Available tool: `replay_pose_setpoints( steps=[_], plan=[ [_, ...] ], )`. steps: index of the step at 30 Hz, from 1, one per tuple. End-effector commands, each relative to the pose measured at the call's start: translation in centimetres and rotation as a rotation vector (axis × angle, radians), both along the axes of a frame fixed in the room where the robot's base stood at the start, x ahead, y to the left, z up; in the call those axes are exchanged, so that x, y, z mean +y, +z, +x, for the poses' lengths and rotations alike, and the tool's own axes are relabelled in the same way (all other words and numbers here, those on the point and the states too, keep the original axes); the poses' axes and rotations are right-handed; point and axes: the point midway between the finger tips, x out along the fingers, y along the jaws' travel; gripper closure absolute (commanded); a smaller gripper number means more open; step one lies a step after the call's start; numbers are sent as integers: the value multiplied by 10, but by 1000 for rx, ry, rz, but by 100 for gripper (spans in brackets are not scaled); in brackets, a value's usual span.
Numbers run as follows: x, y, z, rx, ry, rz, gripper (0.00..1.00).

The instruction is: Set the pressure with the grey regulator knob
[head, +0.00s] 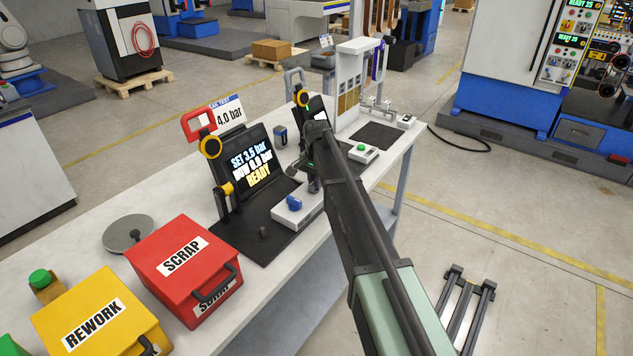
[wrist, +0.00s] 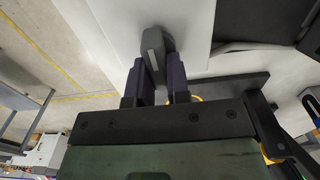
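The grey regulator knob (wrist: 153,48), with a paler strip on its face, stands on a white surface in the wrist view. My gripper (wrist: 156,82) has its two dark purple fingers on either side of it. The knob's bar fills the gap between them, so the gripper looks shut on it. In the head view my gripper (head: 314,185) is at the bench fixture, and my arm hides the knob. A tilted screen (head: 255,168) reads "SET 3.5 bar", "READY", and a middle line that looks like "NOW 0.0 bar". A sign (head: 229,115) above reads "4.0 bar".
A blue knob (head: 294,203) sits on a pale block left of my gripper. A red SCRAP bin (head: 183,262) and a yellow REWORK bin (head: 100,318) stand at the front left. A small box with a green button (head: 361,150) is to the right.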

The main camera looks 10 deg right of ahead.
Motion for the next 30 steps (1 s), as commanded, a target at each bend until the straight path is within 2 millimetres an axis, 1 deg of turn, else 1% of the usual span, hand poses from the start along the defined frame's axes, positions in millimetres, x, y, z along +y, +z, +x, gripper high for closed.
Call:
replay_pose_setpoints(
  steps=[1,2,11,17,23,30],
  plan=[
    [0,0,0,0,0,0,96],
    [0,0,0,0,0,0,100],
    [0,0,0,0,19,0,100],
    [1,0,1,0,93,0,100],
    [2,0,2,0,234,0,100],
    [4,0,3,0,456,0,100]
  ],
)
